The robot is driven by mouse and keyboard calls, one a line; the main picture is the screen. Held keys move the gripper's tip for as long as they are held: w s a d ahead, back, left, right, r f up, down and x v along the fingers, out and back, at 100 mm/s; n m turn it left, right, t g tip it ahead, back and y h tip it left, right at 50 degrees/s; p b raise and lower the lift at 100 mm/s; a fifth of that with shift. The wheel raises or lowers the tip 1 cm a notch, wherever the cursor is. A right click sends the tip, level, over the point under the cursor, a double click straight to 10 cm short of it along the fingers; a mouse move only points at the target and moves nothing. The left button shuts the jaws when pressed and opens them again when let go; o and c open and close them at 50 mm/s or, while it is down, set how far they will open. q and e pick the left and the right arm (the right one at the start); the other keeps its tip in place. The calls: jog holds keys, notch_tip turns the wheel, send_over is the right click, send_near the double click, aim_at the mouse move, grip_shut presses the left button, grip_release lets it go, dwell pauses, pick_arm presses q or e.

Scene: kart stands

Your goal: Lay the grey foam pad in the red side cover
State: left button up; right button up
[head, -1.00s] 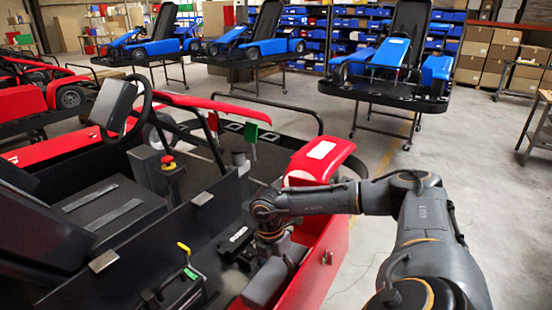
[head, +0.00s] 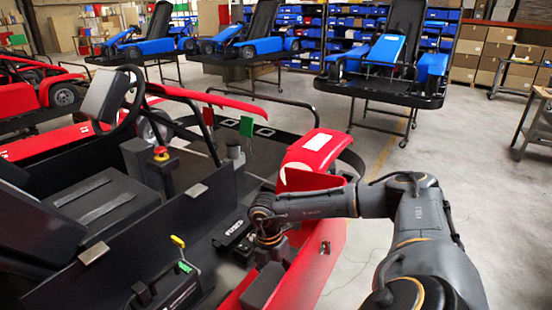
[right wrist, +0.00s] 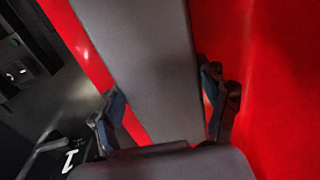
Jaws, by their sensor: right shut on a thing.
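The red side cover (head: 322,262) runs along the near right side of the kart in the head view. Its red surface (right wrist: 265,80) fills the right of the right wrist view, with a red strip on the left too. The grey foam pad (head: 262,286) is a long flat block, also seen in the right wrist view (right wrist: 145,60). My right gripper (head: 270,250) is shut on the pad, with one finger (right wrist: 165,102) on each side. The pad lies along the cover, between its red sides; I cannot tell whether it touches the bottom. My left gripper is out of view.
A yellow-handled lever (head: 178,242) stands nearer the seat (head: 105,205). The red front fender (head: 312,152) is close behind my wrist. Open floor lies to the right.

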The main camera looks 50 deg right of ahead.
jog(key=o, duration=1.1)
jog(key=shift+r, duration=0.1)
notch_tip(320, 180, up, 12)
jog(key=w, duration=0.1)
jog(key=shift+w, duration=0.35)
jog(key=shift+a, duration=0.1)
